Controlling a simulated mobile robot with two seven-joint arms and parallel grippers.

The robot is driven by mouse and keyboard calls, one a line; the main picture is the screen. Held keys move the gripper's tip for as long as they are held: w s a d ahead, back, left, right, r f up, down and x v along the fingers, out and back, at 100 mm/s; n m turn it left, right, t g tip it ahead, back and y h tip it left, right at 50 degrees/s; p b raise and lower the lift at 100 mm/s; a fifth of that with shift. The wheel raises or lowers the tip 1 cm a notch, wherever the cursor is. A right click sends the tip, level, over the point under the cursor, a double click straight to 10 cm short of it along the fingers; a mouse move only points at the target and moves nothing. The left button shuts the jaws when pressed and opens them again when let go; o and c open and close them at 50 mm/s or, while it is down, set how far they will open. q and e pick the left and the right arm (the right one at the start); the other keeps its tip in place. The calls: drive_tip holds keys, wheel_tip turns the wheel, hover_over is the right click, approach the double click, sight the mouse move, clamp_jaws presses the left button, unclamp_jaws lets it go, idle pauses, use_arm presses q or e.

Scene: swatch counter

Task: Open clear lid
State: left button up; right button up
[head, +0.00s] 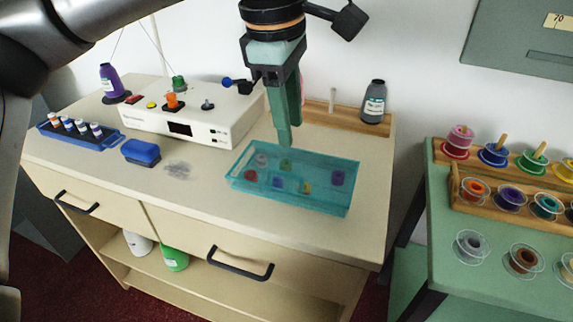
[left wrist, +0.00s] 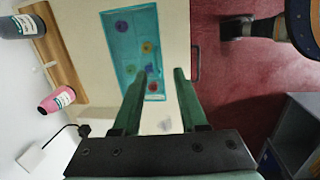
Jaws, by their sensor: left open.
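A see-through teal box (head: 340,207) lies on the beige counter, with several small coloured pieces showing inside. Its clear lid (head: 318,167) appears to lie closed over them; the lid's edge is hard to tell from the box. The box also shows in the left wrist view (left wrist: 108,30), ahead of the fingers. My left gripper (head: 287,140) points down over the far edge of the box, near its middle. Its green fingers (left wrist: 162,72) are apart with nothing between them in the left wrist view. I cannot tell whether the fingertips touch the lid. My right gripper is not in view.
A white control box (head: 165,125) with knobs stands behind and left. A blue case (head: 141,153) and a blue vial rack (head: 80,132) lie left. A grey bottle (head: 374,102) stands back right. A green table (head: 440,265) with spools is at right. The front counter is mostly clear.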

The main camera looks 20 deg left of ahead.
sight(284, 173)
use_arm(q)
drive_tip(key=shift+y, duration=0.5)
drive_tip(key=w+f, duration=0.1)
drive_tip(key=f, duration=0.2)
drive_tip(key=w+a+f+b, duration=0.1)
drive_tip(key=f, duration=0.3)
drive_tip(key=w+a+f+b, duration=0.1)
drive_tip(key=f, duration=0.3)
drive_tip(key=shift+c, duration=0.3)
clamp_jaws()
idle(0.6)
